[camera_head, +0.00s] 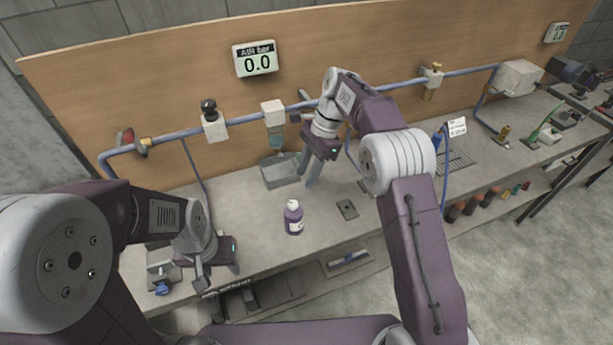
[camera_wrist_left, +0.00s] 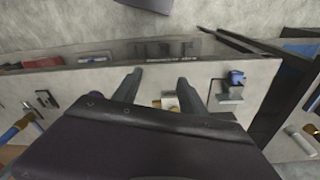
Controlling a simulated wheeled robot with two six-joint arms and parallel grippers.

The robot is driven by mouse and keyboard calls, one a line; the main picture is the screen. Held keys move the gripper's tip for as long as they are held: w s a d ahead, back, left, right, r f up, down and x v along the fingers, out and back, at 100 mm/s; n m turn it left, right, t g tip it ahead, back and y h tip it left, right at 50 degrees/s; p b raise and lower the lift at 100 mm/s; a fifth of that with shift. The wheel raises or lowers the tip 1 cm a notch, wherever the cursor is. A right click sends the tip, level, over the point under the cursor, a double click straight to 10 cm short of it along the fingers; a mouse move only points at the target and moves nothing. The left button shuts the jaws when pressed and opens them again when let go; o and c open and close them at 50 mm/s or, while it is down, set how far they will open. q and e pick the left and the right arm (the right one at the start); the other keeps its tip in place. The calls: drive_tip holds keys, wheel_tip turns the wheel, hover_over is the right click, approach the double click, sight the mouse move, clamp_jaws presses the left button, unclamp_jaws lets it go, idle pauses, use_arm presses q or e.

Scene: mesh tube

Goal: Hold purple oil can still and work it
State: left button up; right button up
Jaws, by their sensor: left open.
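The purple oil can (camera_head: 293,219), a small bottle with a white cap and a pale label, stands upright on the grey bench in the head view. My left gripper (camera_head: 217,279) is open near the bench's front edge, left of the can and apart from it. In the left wrist view its two fingers (camera_wrist_left: 160,92) are spread, with no can between them. My right gripper (camera_head: 308,172) is above the bench behind the can, near the grey tray. Its fingers look apart, with nothing seen between them.
A grey tray (camera_head: 272,181) sits behind the can under a blue air pipe (camera_head: 376,93). A gauge (camera_head: 255,60) on the wooden board reads 0.0. A small dark plate (camera_head: 347,209) lies right of the can. A blue-handled fixture (camera_head: 161,277) stands at the bench's left front.

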use_arm(q)
drive_tip(key=o, duration=0.4)
drive_tip(key=m, duration=0.1)
drive_tip(key=s+f+m+g+y, duration=0.1)
drive_tip(key=m, duration=0.1)
drive_tip(key=m+g, duration=0.1)
drive_tip(key=shift+s+f+m+y, duration=0.3)
drive_tip(key=shift+s+f, duration=0.05)
drive_tip(key=shift+s, duration=0.05)
drive_tip(key=w+a+m+y, duration=0.25)
drive_tip(key=m+y, duration=0.35)
drive_tip(key=m, duration=0.3)
drive_tip(key=r+m+t+y, duration=0.2)
drive_tip(key=m+t, duration=1.5)
drive_tip(key=m, duration=0.3)
hover_over(298, 225)
drive_tip(key=s+a, duration=0.1)
drive_tip(key=s, duration=0.1)
drive_tip(key=f+h, duration=0.1)
drive_tip(key=f, duration=0.2)
drive_tip(key=d+f+h, duration=0.1)
drive_tip(key=f, duration=0.3)
drive_tip(key=s+f+n+t+h, duration=0.1)
drive_tip(key=f, duration=0.3)
drive_tip(key=shift+d+h, duration=0.4)
drive_tip(key=x, duration=0.9)
